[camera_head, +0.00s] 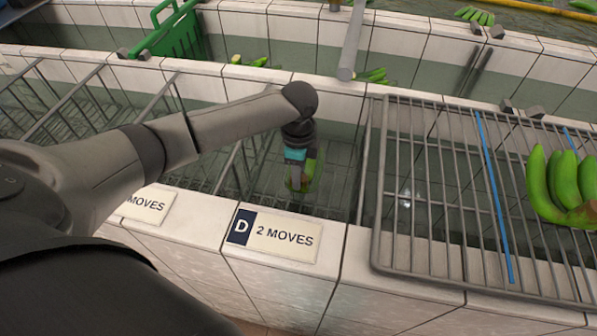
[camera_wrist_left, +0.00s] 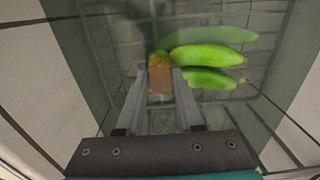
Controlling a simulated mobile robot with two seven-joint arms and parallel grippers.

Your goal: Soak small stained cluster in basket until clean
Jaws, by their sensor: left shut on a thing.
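A small green banana cluster (camera_head: 311,172) is low in the wire basket (camera_head: 262,186), inside the water tank behind the sign marked D. My left gripper (camera_head: 297,172) reaches down into the basket and is shut on the cluster. In the left wrist view the gripper (camera_wrist_left: 160,88) pinches the brown crown (camera_wrist_left: 160,72), and several green fingers (camera_wrist_left: 212,55) point right. Part of the cluster looks blurred, as if under water. I cannot make out a clear stain on the fingers. The right gripper is not in view.
A metal rack (camera_head: 425,150) with blue strips spans the tank on the right, with a larger banana bunch (camera_head: 562,185) on it. The sign (camera_head: 273,236) reads "D 2 MOVES". A green crate (camera_head: 178,32) and loose bananas (camera_head: 372,76) are at the back.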

